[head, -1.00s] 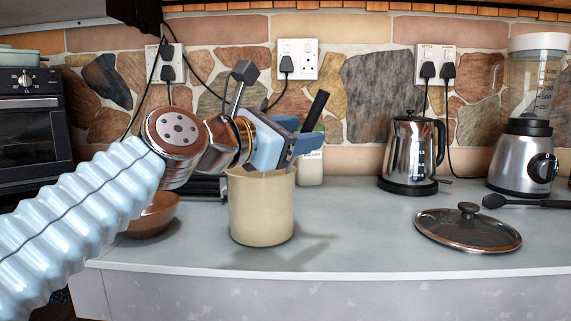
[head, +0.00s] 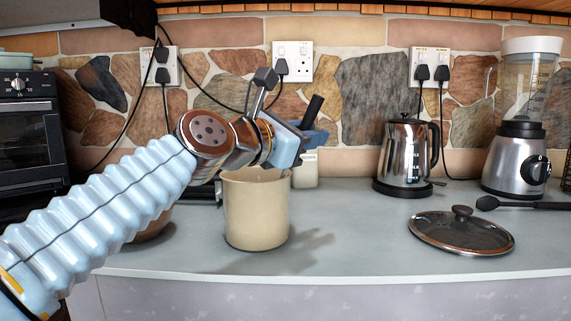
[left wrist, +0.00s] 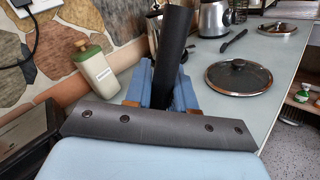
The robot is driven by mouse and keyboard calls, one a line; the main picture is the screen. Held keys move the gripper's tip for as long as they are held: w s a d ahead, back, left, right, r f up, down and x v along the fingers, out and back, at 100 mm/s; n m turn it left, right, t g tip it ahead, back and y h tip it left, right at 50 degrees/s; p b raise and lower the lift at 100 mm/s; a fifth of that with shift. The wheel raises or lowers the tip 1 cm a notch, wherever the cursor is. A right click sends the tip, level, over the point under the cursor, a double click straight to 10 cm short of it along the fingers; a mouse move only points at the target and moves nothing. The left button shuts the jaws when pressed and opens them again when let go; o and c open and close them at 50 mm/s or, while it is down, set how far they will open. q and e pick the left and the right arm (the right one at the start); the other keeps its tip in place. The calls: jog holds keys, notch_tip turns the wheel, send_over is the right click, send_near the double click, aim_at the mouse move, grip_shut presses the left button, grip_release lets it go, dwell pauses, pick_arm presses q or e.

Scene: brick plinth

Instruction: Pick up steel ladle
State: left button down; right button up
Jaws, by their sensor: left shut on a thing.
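My left gripper (head: 310,138) is above and just behind the rim of a cream crock (head: 256,212) on the counter. Its blue fingers are shut on a black handle (head: 313,108) that sticks up past them. The handle also shows in the left wrist view (left wrist: 174,48), upright and slightly tilted between the fingers (left wrist: 164,90). I take it for the steel ladle's handle; its bowl is hidden, and I cannot tell whether it is inside the crock. My right gripper is not in view.
A kettle (head: 405,158), a blender (head: 522,125), a glass lid (head: 461,232) and a black utensil (head: 515,204) are to the right. A bottle (left wrist: 96,68) stands close to the gripper. A brown bowl (head: 152,226) is behind my arm.

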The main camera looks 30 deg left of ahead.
pick_arm(q)
notch_tip(320, 180, up, 18)
jog(key=p, duration=0.5)
dwell(0.3)
